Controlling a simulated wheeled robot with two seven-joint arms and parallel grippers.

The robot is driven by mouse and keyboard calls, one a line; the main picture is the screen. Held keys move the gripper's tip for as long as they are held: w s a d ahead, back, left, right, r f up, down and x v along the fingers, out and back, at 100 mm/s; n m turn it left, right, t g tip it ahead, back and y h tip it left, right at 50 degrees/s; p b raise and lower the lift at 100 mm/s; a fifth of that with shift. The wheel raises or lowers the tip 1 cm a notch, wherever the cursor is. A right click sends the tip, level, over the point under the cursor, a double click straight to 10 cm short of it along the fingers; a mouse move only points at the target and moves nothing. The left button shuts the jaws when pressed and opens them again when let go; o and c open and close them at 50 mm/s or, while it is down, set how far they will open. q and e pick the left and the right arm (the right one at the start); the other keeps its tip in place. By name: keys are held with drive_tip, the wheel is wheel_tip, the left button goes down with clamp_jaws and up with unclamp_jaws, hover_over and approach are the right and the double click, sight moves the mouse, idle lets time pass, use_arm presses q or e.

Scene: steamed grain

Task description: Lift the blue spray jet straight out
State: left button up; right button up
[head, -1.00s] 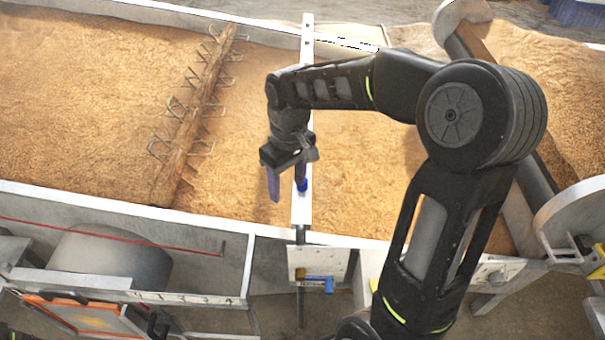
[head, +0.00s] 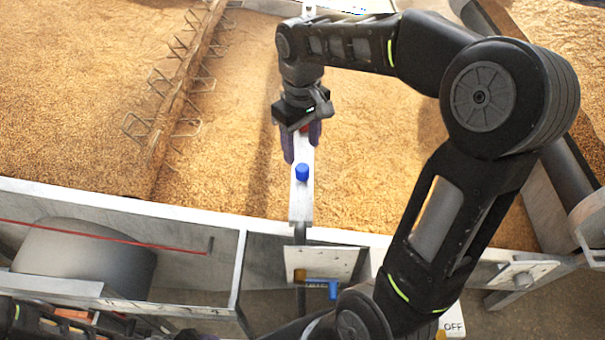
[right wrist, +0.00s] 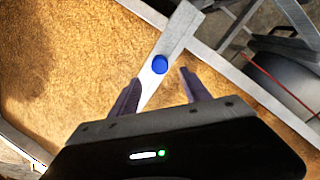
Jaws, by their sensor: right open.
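The blue spray jet (head: 302,172) is a short blue cylinder seated on a pale metal bar (head: 301,205) over the grain bed. It also shows in the right wrist view (right wrist: 160,64), standing on the bar just ahead of the fingers. My right gripper (head: 302,152) is open and empty, with its purple fingers pointing down on either side of the bar. It is beyond the jet in the head view and not touching it. The right wrist view shows both fingertips (right wrist: 160,72) apart, with the jet near the gap between them. My left gripper is not in view.
Brown grain (head: 235,110) fills the wide trough. A wooden rake beam with wire loops (head: 185,95) lies across it at left. The trough's near wall (head: 150,205) runs below the bar. A bracket with a blue valve handle (head: 325,283) sits under the bar's near end.

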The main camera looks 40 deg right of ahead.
sight(302, 167)
drive_tip(key=shift+f, duration=1.25)
drive_tip(key=shift+s+f, duration=0.1)
drive_tip(key=shift+f, duration=2.5)
clamp_jaws()
